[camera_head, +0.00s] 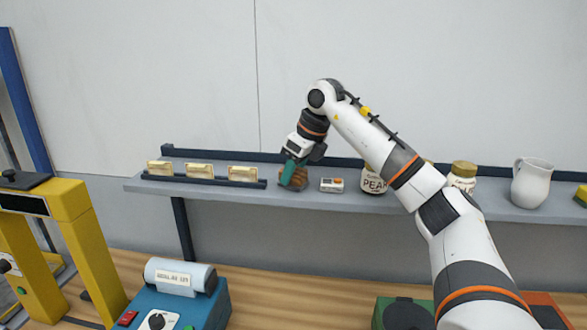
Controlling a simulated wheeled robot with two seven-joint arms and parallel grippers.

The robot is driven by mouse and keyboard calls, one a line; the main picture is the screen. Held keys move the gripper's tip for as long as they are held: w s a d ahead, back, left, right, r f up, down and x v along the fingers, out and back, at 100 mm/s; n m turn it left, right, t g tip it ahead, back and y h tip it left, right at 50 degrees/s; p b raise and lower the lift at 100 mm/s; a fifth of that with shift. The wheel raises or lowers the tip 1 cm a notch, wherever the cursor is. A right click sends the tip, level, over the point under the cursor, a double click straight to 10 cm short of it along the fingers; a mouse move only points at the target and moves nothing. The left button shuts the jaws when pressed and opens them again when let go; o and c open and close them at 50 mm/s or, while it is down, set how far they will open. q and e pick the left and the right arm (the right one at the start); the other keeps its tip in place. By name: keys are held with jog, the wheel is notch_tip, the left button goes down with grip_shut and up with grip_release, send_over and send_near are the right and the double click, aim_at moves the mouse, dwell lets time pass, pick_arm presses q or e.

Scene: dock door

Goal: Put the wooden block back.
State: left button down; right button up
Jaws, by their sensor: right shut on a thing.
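My right gripper (289,173) is over the grey shelf (230,194), pointing down. It is shut on a brown block (299,181), which looks like the wooden block. My left gripper is not in view.
Three gold-coloured pieces (199,170) sit in a dark rack on the shelf. Below are a wooden bench (270,300), a blue device (213,305) and a yellow frame (85,245).

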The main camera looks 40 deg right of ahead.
jog(key=shift+f, duration=0.15)
jog(key=o, duration=1)
jog(key=shift+r, duration=0.2)
jog(key=shift+s+r, duration=0.1)
jog(key=shift+r, duration=0.15)
jog(key=shift+v, duration=5.75)
